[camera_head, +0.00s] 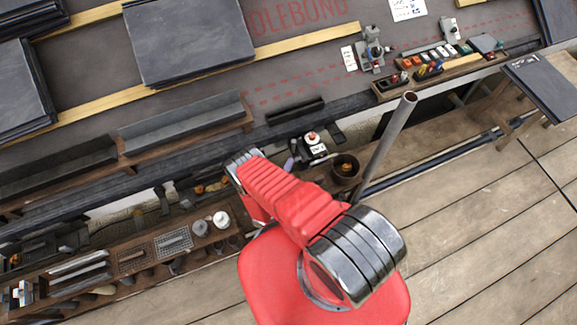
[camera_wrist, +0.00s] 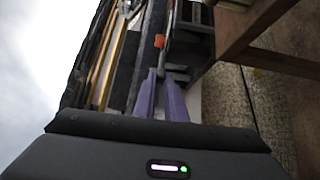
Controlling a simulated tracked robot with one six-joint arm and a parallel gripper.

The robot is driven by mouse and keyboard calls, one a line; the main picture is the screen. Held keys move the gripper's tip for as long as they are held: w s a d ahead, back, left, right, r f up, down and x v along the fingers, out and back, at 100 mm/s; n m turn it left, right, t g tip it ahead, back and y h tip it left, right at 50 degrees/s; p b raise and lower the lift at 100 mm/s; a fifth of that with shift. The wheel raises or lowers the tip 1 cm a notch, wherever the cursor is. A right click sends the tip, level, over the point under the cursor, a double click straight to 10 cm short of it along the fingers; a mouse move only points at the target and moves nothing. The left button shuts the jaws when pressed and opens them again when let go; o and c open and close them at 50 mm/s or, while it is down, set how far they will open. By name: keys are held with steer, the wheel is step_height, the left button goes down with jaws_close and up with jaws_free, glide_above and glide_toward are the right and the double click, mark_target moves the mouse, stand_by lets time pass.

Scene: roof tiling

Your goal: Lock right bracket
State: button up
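My gripper (camera_wrist: 160,76) has two purple fingers in the wrist view, with a narrow dark gap between them and nothing clearly held. In the head view a bit of purple at my gripper (camera_head: 289,164) shows beyond my red arm, beside a small white and dark device (camera_head: 313,147) near the roof's lower edge. I cannot tell whether they touch. An orange piece (camera_wrist: 159,41) lies beyond the fingertips in the wrist view. No bracket can be clearly identified. A grey clamp-like fixture (camera_head: 372,50) stands on the roof at upper right, and a smaller one (camera_head: 450,27) stands farther right.
Dark slates (camera_head: 188,40) lie on wooden battens at upper left. A tool shelf (camera_head: 135,258) runs along lower left. A brown pot (camera_head: 346,167) and a grey upright pole (camera_head: 388,145) stand right of my arm. The plank floor (camera_head: 480,215) at right is mostly clear.

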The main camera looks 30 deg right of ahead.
steer(key=o, duration=0.5)
steer(key=shift+f, duration=0.1)
steer(key=shift+a, duration=0.1)
steer(key=shift+v, duration=6.85)
steer(key=shift+s, duration=0.15)
